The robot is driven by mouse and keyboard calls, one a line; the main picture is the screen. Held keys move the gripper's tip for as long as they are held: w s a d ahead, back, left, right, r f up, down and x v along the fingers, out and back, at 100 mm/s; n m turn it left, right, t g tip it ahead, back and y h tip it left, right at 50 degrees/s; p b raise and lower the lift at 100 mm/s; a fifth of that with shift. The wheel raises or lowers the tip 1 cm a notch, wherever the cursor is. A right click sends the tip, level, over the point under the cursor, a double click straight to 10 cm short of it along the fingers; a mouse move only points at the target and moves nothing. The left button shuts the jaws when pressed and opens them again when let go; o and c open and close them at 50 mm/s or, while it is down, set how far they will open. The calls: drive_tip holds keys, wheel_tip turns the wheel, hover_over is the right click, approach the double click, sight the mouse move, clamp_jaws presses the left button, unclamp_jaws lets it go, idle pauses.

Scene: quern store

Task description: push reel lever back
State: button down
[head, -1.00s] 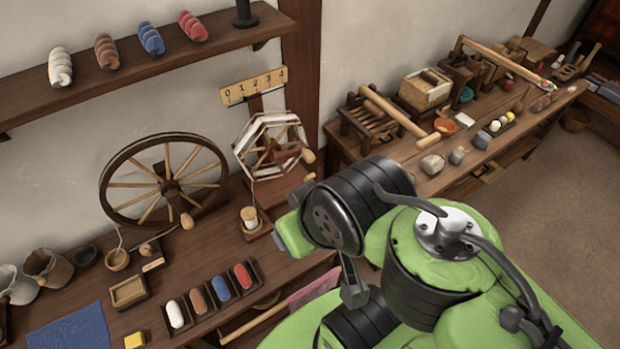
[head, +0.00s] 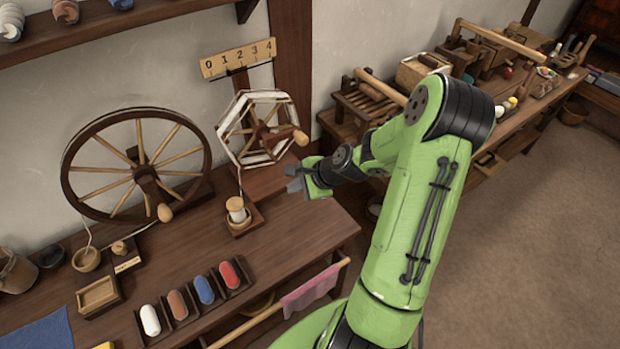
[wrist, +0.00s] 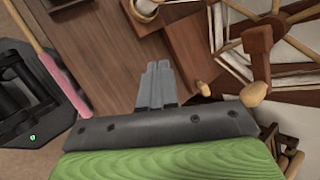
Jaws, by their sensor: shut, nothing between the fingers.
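The reel (head: 256,130) stands on the bench below a number board, an eight-sided wooden frame wound with white yarn. A wooden knob (head: 300,138) sticks out at its right side. In the wrist view a brown crank arm (wrist: 257,45) ends in a pale knob (wrist: 253,94), with a small peg (wrist: 204,90) lower left of it. I cannot tell which part is the lever. My gripper (head: 292,179) is in front of the reel's lower right, above the bench. It is shut and empty; its fingers also show in the wrist view (wrist: 158,72), with no visible contact with the reel.
A spoked wheel (head: 139,173) stands left of the reel. A white spool (head: 237,211) on a small base is just left of my gripper. A number board (head: 238,58) hangs above. A rod with pink cloth (head: 310,291) runs along the bench front.

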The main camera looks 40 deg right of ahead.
drive_tip(key=d+f+m+t+h+b, duration=0.4)
drive_tip(key=d+f+m+t, duration=0.2)
drive_tip(key=d+f+m, duration=0.5)
drive_tip(key=d+m, duration=0.3)
drive_tip(key=m, duration=0.1)
drive_tip(key=shift+f+m+b, duration=0.2)
drive_tip(key=shift+m+b, duration=0.2)
drive_tip(key=shift+d, duration=0.1)
drive_tip(key=b+x, duration=0.1)
drive_tip(key=x, duration=0.3)
drive_tip(key=b+x, duration=0.1)
drive_tip(key=x, duration=0.4)
drive_tip(key=r+b+x, duration=0.1)
drive_tip(key=b+x, duration=0.1)
drive_tip(key=x, duration=0.2)
drive_tip(key=shift+w, duration=0.6)
drive_tip(key=shift+w+r+p, duration=0.15)
drive_tip(key=shift+r+p, duration=0.15)
drive_tip(key=shift+p, duration=0.5)
drive_tip(key=shift+g, duration=0.3)
